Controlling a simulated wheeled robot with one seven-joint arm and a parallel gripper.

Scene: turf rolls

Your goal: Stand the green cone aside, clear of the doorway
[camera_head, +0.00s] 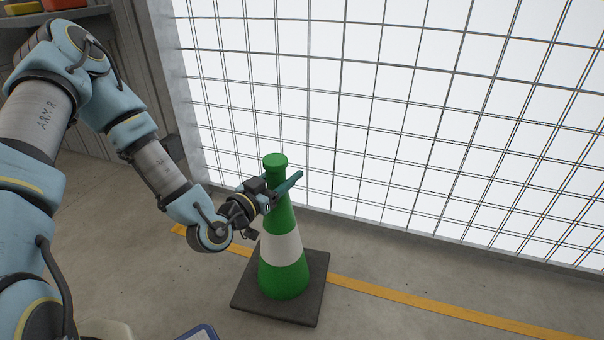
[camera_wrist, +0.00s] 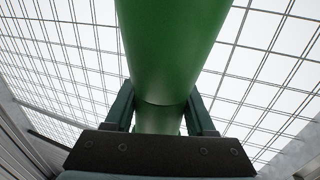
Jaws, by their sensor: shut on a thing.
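The green cone (camera_head: 282,278) has a white band and a square dark base (camera_head: 252,297). It stands upright on the concrete floor in the head view, its base over the yellow floor line. My gripper (camera_head: 290,184) is shut around the cone's neck, just below its knobbed top. In the wrist view the green cone (camera_wrist: 172,50) fills the middle, between the two dark green fingers of my gripper (camera_wrist: 160,115). The cone's base is out of sight in the wrist view. I cannot tell whether the base touches the floor or is slightly lifted.
A bright doorway with a wire grid (camera_head: 400,120) rises behind the cone. The yellow line (camera_head: 430,307) runs along the floor in front of it. A shelf (camera_head: 60,14) with coloured items is at top left. A blue-edged object (camera_head: 200,333) shows at the bottom edge. Floor right of the cone is clear.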

